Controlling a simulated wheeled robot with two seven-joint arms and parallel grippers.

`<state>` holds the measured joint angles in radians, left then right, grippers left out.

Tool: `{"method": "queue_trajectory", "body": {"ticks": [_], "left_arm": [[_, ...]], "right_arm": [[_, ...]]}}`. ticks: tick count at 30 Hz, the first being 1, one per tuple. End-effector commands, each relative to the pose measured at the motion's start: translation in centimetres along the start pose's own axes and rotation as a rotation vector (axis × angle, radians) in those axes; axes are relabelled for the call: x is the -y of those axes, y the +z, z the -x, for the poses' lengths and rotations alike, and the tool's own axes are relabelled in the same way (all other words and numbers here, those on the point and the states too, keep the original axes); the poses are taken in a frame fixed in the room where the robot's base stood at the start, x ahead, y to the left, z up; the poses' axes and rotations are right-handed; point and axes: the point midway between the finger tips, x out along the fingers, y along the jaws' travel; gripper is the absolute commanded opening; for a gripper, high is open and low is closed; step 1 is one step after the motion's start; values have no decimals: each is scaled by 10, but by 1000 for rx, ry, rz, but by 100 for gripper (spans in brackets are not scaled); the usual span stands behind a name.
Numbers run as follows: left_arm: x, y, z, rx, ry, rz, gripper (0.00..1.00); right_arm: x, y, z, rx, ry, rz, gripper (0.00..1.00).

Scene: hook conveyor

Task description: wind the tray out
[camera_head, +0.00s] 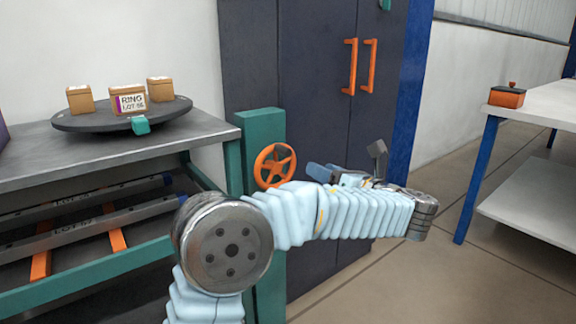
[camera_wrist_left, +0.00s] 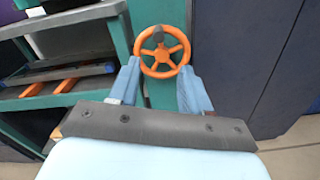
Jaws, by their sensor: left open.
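An orange handwheel (camera_head: 274,166) is mounted on a teal post (camera_head: 262,130) at the right end of the bench. My left gripper (camera_head: 318,172) is just right of the wheel in the head view, apart from it, with its fingers pointing toward it. In the left wrist view the wheel (camera_wrist_left: 162,52) stands straight ahead, between and beyond the open fingers of the gripper (camera_wrist_left: 159,72). The fingers hold nothing. A dark knob (camera_wrist_left: 158,37) shows at the wheel. Grey rails (camera_head: 80,222) with orange crossbars lie under the bench top; I cannot tell which part is the tray.
A round dark turntable (camera_head: 75,119) with boxes sits on the grey bench top (camera_head: 165,148). A dark cabinet (camera_head: 310,90) with orange handles stands behind my arm. At the right, a white table (camera_head: 545,102) carries an orange box (camera_head: 507,97). Floor between is clear.

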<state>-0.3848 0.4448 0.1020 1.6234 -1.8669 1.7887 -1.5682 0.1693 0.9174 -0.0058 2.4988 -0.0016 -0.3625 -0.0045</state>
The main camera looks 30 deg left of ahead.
Motion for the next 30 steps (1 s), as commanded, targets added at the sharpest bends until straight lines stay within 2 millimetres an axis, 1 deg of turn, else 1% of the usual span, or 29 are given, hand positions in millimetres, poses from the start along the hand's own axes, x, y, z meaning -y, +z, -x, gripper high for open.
{"method": "queue_trajectory", "body": {"ticks": [5,12,15,18,21,24,30], "left_arm": [[-3,1,-26,3,12,-1,48],[-3,0,-83,3,11,-2,48],[-2,0,-103,1,10,-1,48],[-2,1,-119,2,8,-1,48],[-2,0,-129,2,8,-3,48],[-2,1,-134,3,6,-2,48],[-2,1,-136,3,6,-2,48]], "right_arm": [[-1,0,-2,0,0,0,43],[-1,0,-4,0,0,0,43],[-1,0,-4,0,-1,0,43],[-1,0,-4,1,-1,0,43],[-1,0,-4,1,-1,0,43],[-1,0,-4,1,-1,0,43],[-1,0,-4,1,-1,0,43]]}}
